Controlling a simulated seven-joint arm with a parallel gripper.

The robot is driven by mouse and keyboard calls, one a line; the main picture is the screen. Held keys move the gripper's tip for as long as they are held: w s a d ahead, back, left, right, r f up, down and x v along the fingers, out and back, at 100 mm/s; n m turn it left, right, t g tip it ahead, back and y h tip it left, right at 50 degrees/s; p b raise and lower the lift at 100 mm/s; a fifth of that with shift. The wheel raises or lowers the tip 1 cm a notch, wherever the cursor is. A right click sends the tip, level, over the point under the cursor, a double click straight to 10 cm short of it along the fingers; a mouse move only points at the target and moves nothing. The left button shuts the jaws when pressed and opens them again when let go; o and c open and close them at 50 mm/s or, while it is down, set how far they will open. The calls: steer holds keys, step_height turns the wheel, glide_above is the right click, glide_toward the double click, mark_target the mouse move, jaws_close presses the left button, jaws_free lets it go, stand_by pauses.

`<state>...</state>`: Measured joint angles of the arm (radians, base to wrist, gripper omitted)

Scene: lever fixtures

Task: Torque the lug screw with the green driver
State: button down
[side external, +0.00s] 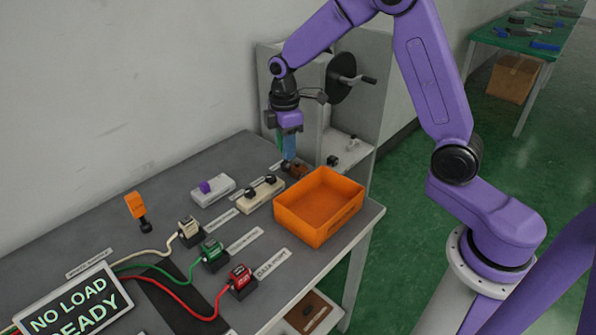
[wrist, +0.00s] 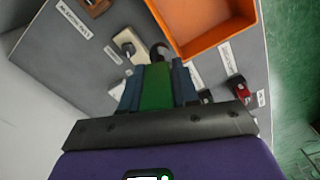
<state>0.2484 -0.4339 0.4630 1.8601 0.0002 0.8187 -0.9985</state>
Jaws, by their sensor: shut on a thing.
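My gripper (side external: 289,150) is above the back of the grey bench in the side external view, pointing down with blue fingers. In the wrist view the gripper (wrist: 157,78) is shut on the green driver (wrist: 156,92), which stands between the two blue fingers. In the side view only a sliver of green shows beside the fingers. A small brown block (side external: 298,171) lies below and beside the fingertips. I cannot tell which part is the lug screw, or whether the driver touches anything.
An orange bin (side external: 318,208) stands close to the gripper's right. A cream block (side external: 264,194) with black knobs and a pale block with a purple knob (side external: 205,187) are to its left. Cabled plugs, an orange-handled tool (side external: 136,206) and a "NO LOAD READY" sign (side external: 73,305) are nearer the front.

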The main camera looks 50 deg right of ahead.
steer(key=w+d+f+m, duration=0.1)
steer(key=w+d+m, duration=0.2)
steer(key=w+d, duration=0.4)
steer(key=d, duration=0.5)
steer(key=shift+w+f, duration=0.15)
steer(key=shift+f, duration=0.2)
steer(key=shift+f, duration=2.7)
steer(key=c, duration=1.5)
jaws_free()
jaws_close()
